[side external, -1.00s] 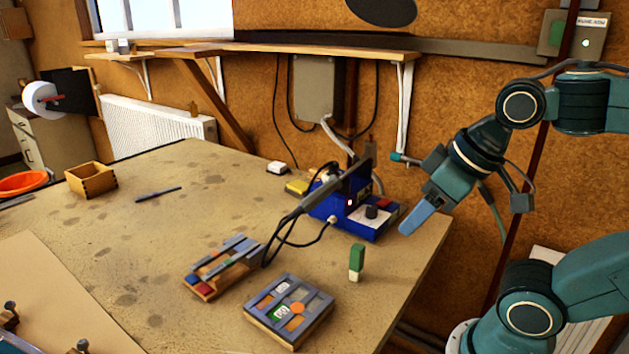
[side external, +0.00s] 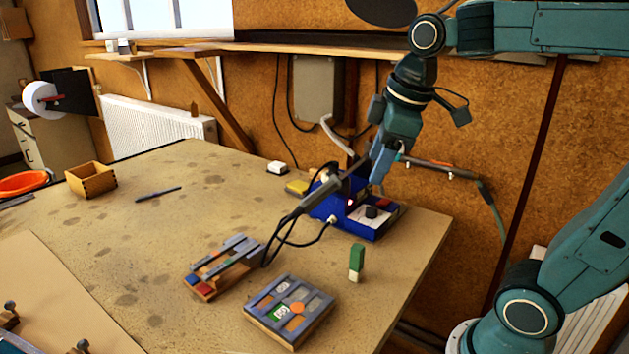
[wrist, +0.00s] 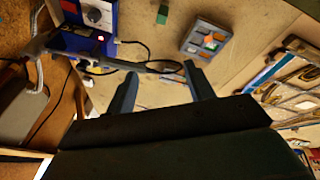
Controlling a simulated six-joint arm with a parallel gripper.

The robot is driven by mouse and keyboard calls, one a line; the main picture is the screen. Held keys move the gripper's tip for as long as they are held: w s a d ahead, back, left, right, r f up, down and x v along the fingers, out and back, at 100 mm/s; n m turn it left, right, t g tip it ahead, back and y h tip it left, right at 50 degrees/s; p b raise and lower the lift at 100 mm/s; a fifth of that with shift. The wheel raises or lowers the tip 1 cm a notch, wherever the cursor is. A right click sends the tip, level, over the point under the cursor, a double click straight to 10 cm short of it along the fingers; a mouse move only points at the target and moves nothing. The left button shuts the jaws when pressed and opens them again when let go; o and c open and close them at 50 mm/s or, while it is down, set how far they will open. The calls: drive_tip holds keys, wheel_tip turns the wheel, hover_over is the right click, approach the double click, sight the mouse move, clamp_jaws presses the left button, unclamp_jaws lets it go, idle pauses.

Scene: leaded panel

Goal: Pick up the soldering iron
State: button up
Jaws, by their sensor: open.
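The soldering iron (side external: 322,192) is a long dark grey tool, tilted in its holder at the blue soldering station (side external: 348,226). Its handle points down to the left, and a black cable loops from the handle's end back to the station. In the wrist view, the iron (wrist: 115,63) crosses in front of the fingers, beside the station (wrist: 75,42). My gripper (side external: 378,178) is open and empty, above and behind the station, to the right of the iron's handle. The two fingers (wrist: 160,68) stand apart in the wrist view. The iron's tip is hard to make out.
A green and white block (side external: 357,262) stands in front of the station. A compartment tray (side external: 290,328) and a slatted rack (side external: 222,265) lie nearer the front. A yellow pad (side external: 297,187) sits beside the station. The table's left middle is mostly clear.

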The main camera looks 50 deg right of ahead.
drive_tip(key=w+d+n+g, duration=0.2)
drive_tip(key=w+d+n, duration=0.4)
drive_tip(key=w, duration=0.4)
drive_tip(key=n+g, duration=0.2)
drive_tip(key=n, duration=0.4)
hover_over(331, 180)
wheel_tip(331, 180, down, 3)
drive_tip(key=shift+s, duration=0.1)
drive_tip(key=shift+f, duration=0.1)
drive_tip(key=shift+f, duration=4.25)
drive_tip(key=shift+f, duration=0.15)
drive_tip(key=shift+f, duration=2.45)
drive_tip(key=shift+c, duration=0.4)
clamp_jaws()
